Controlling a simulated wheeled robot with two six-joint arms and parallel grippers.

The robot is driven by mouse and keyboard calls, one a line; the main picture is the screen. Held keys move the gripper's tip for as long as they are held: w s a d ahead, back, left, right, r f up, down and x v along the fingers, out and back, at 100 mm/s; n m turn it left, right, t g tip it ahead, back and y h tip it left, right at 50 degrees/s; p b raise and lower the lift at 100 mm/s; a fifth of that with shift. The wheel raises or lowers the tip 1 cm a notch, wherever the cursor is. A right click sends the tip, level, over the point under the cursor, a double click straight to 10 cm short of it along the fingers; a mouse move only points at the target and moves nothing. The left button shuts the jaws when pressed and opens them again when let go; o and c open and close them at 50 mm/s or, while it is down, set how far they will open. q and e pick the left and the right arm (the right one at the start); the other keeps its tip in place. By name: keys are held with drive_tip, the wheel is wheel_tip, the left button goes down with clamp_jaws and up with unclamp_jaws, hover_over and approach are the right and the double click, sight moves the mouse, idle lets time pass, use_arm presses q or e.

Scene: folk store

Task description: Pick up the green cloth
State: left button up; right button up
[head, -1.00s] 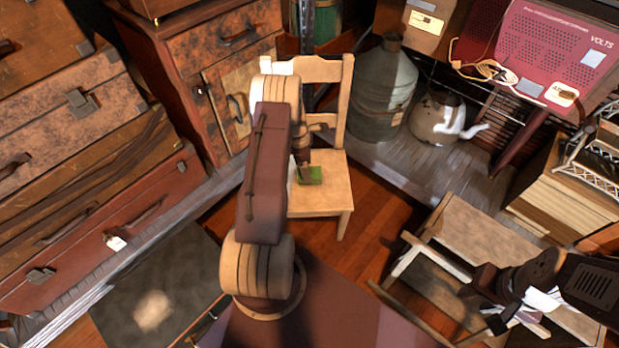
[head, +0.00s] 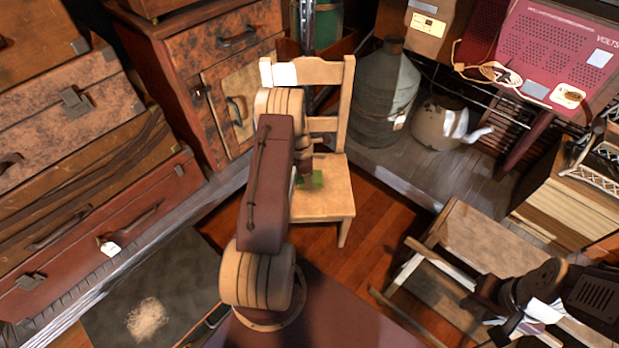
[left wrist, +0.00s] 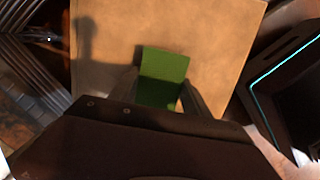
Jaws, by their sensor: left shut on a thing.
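The green cloth (head: 316,180) lies at the seat of a light wooden chair (head: 330,207). In the left wrist view the cloth (left wrist: 162,68) stands out between two dark fingers above the tan seat (left wrist: 225,50). My left gripper (head: 307,183) is shut on the cloth, which is partly hidden by the gripper and arm in the head view. I cannot tell whether the cloth touches the seat. My right gripper (head: 490,312) is at the lower right, away from the cloth, and looks open and empty.
A metal can (head: 383,95) and a kettle (head: 438,122) stand behind the chair to the right. A small wooden table (head: 490,235) is at the right. Suitcases (head: 95,235) are stacked at the left. Some wooden floor (head: 375,225) shows bare beside the chair.

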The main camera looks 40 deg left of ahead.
use_arm(q)
wheel_tip(320, 180, up, 5)
drive_tip(key=p, duration=0.3)
drive_tip(key=shift+d+f, duration=0.15)
drive_tip(key=d+r+p, duration=0.5)
drive_tip(key=d+r, duration=0.1)
drive_tip(key=d, duration=0.5)
drive_tip(key=shift+s+d, duration=0.2)
drive_tip(key=shift+s, duration=0.15)
drive_tip(key=o, duration=0.7)
drive_tip(key=c, duration=0.5)
drive_tip(key=shift+c, duration=0.3)
